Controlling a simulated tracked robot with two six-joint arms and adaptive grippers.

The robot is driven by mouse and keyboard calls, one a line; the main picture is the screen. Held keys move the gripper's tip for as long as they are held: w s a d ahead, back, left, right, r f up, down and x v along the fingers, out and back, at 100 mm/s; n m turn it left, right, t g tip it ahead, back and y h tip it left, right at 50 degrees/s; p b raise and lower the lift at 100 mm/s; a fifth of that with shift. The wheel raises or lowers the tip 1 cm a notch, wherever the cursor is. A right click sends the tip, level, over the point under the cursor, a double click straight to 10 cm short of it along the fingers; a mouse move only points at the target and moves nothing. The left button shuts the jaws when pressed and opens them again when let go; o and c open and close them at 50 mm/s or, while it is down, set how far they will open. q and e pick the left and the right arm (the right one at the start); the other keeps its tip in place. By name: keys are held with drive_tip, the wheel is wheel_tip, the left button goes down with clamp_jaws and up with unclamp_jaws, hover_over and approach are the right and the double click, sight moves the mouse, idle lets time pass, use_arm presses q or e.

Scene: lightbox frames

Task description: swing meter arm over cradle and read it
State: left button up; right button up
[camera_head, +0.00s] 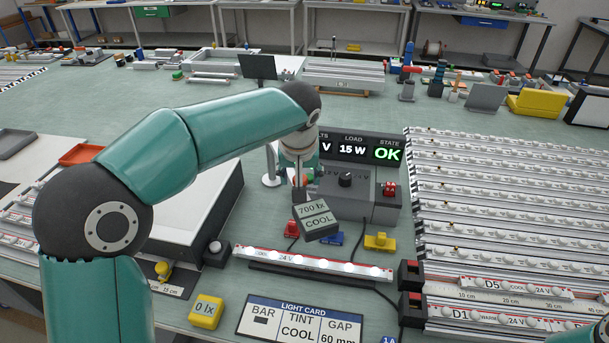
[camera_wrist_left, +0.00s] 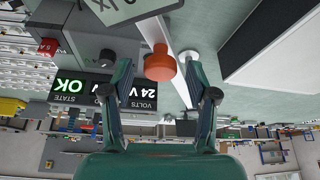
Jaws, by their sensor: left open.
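The meter arm's post (camera_head: 271,165) stands left of the supply on a round white base. A grey block (camera_head: 317,220) reading "700 lx COOL" hangs over or just behind the lit bar; its exact height is unclear. My left gripper (camera_head: 299,192) points down behind the block. In the left wrist view its fingers (camera_wrist_left: 160,92) are open, either side of an orange knob (camera_wrist_left: 160,63), with gaps on both sides. The lit bar (camera_head: 318,264) lies between black end blocks (camera_head: 216,250). A yellow box (camera_head: 206,311) reads "0 lx". My right gripper is out of view.
A supply display (camera_head: 352,149) shows 15 W and a green OK. A light card (camera_head: 300,318) reads TINT COOL, GAP 60 mm. Racks of bars (camera_head: 500,200) fill the right. A white panel box (camera_head: 190,210) stands left. Red, blue and yellow clips (camera_head: 380,241) lie before the supply.

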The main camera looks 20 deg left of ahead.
use_arm(q)
drive_tip(key=v, duration=1.2)
drive_tip(key=shift+f, duration=0.1)
